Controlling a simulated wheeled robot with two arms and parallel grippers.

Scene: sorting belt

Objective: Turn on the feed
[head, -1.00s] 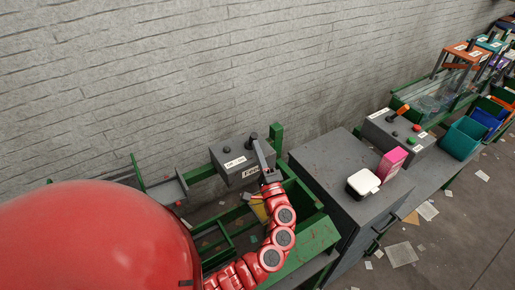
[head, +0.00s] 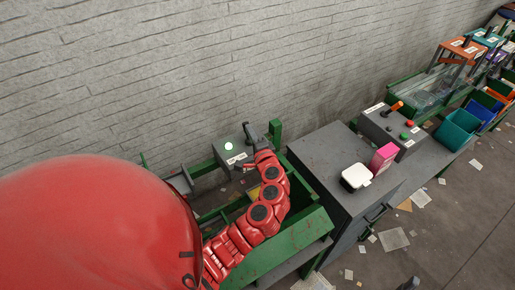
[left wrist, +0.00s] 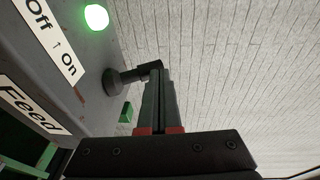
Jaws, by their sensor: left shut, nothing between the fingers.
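The grey feed box (head: 222,160) stands on the green frame by the wall. It carries an "Off ↑ On" label (left wrist: 42,38) and a "Feed" label (left wrist: 30,108) in the left wrist view. A round lamp (head: 228,146) on its top glows; it looks bright green in the left wrist view (left wrist: 96,17). A dark lever (left wrist: 125,78) sticks out beside the lamp. My left gripper (left wrist: 157,75) is shut and empty, with its fingertips at the lever's end. In the head view the left gripper (head: 249,132) partly covers the lever. I cannot tell if they touch.
A grey cabinet (head: 315,160) to the right bears a white-topped container (head: 355,177) and a pink box (head: 384,157). Beyond it is another control box (head: 385,125) with an orange-handled lever. Bins stand far right. Paper scraps litter the floor.

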